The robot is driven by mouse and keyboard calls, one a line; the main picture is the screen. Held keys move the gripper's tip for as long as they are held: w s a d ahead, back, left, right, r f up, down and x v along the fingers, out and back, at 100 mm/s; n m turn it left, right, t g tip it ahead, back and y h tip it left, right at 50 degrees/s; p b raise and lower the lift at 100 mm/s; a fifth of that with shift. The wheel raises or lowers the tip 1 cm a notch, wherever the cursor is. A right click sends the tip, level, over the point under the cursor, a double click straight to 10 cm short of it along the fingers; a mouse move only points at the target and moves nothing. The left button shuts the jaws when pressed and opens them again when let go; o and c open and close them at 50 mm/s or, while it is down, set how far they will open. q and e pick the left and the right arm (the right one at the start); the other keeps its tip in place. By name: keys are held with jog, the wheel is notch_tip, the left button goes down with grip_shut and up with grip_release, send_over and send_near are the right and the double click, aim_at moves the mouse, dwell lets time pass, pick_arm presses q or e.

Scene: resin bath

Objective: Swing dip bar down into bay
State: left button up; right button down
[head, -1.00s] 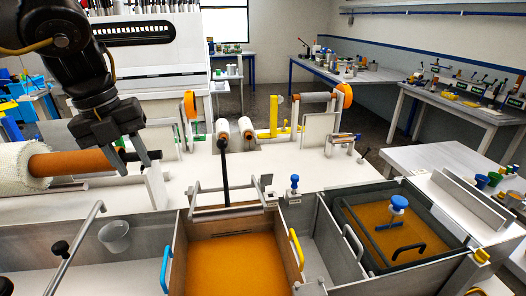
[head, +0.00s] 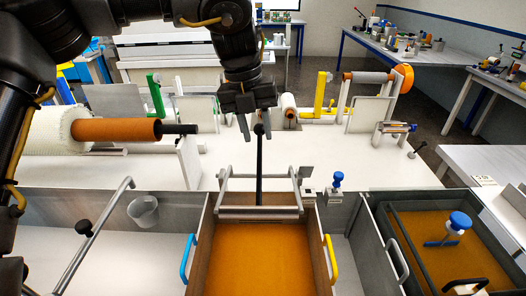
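The dip bar (head: 258,212) is a grey frame with a cross roller, raised at the back edge of the bay (head: 209,262). The bay is an open tank of orange resin with a blue handle at left and a yellow one at right. A black lever (head: 259,170) stands upright from the dip bar, with a round knob (head: 259,129) on top. My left gripper (head: 255,130) is open, pointing down, with its fingers apart on either side of the knob. I cannot tell whether they touch it. My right gripper is not in view.
An orange roll (head: 115,131) on a spindle lies at left. A clear cup (head: 143,210) hangs in the tank at left, near a grey rail with a black knob (head: 84,227). A second resin tray (head: 455,268) with a blue knob is at right.

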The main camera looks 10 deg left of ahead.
aim_at(259, 145)
pick_arm(q)
jog(key=f, duration=0.3)
jog(key=f+p, duration=0.1)
jog(key=f, duration=0.1)
jog(key=shift+d+f, duration=0.15)
jog(key=shift+d, duration=0.2)
jog(key=shift+d+f, duration=0.2)
jog(key=shift+f, duration=0.45)
grip_shut()
